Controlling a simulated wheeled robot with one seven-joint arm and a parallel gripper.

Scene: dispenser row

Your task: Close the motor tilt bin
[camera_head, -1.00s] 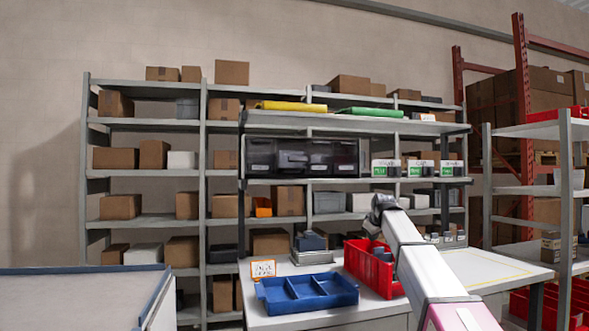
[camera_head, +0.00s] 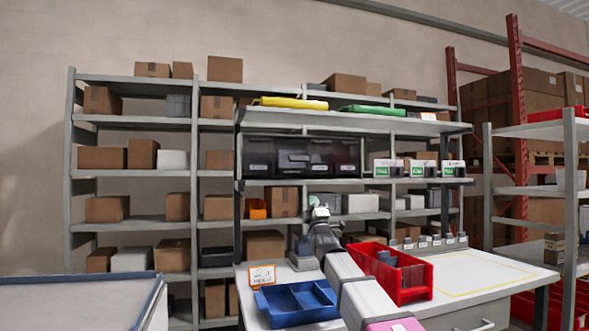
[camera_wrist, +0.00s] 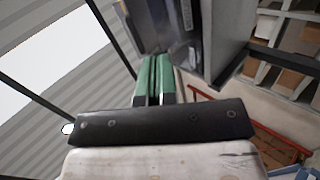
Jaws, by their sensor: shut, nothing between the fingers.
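A row of dark, see-through tilt bins (camera_head: 262,157) with small white labels sits on the rack's upper shelf in the head view. The second bin from the left (camera_head: 293,160) seems to lean out a little from the row; I cannot read which label says motor. My gripper (camera_head: 319,210) is below the row, toward its right half, and apart from it. In the wrist view its green fingers (camera_wrist: 158,62) are together and empty. Beyond them is a dark bin body (camera_wrist: 180,32) beside a grey panel.
A blue divided tray (camera_head: 298,302), a red bin (camera_head: 412,275) and a small sign (camera_head: 262,275) stand on the white bench (camera_head: 475,275) below. White-and-green labelled boxes (camera_head: 388,168) stand right of the tilt bins. A shelf with yellow and green items is above.

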